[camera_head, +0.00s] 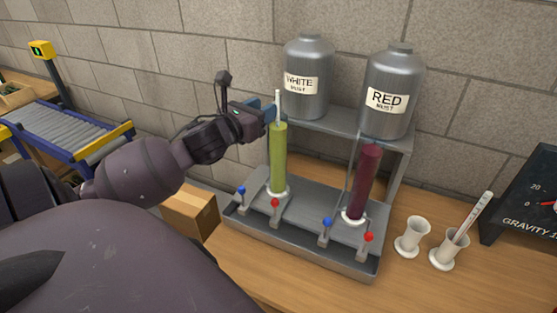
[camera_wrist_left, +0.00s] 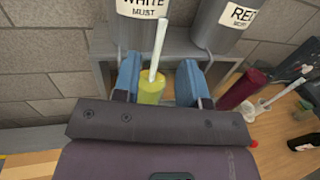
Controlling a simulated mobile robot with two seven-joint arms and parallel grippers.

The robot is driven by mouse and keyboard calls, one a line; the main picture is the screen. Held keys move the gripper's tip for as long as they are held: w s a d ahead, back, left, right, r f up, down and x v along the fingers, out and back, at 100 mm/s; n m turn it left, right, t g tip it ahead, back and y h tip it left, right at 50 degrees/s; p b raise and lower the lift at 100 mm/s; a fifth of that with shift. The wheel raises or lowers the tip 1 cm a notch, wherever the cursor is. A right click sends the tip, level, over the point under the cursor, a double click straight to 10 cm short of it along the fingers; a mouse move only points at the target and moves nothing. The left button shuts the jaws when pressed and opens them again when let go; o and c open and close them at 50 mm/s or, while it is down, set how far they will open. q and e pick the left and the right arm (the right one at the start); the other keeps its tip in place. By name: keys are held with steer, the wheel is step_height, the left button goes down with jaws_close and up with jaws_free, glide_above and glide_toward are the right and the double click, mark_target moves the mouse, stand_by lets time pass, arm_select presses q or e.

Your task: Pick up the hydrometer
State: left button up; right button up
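The hydrometer (camera_head: 278,106) is a thin white stem standing up out of a tall cylinder of yellow-green liquid (camera_head: 278,160). Its lower part is hidden in the liquid. In the left wrist view the stem (camera_wrist_left: 158,48) leans slightly, with the cylinder's top (camera_wrist_left: 152,88) below it. My left gripper (camera_head: 270,112) is at the height of the cylinder's top. In the left wrist view its blue fingers (camera_wrist_left: 158,80) are apart, one on each side of the stem, with visible gaps. My right gripper is not in view.
A dark red cylinder (camera_head: 363,182) stands right on the metal tray (camera_head: 300,248), which has red and blue taps. Steel tanks stand on a shelf (camera_head: 345,122) behind. White cups (camera_head: 412,238) stand at right, one holding a marked white stick (camera_head: 474,215).

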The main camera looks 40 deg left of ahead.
mark_target(278, 101)
arm_select(q)
steer(key=shift+w+a+f+p, duration=0.1)
steer(key=shift+w+a+p, duration=0.1)
steer(key=shift+w, duration=1.4)
steer(key=shift+w+a+f+p, duration=0.1)
steer(key=shift+w+a+p, duration=0.1)
steer(key=shift+w, duration=1.35)
steer(key=shift+r, duration=0.1)
jaws_close()
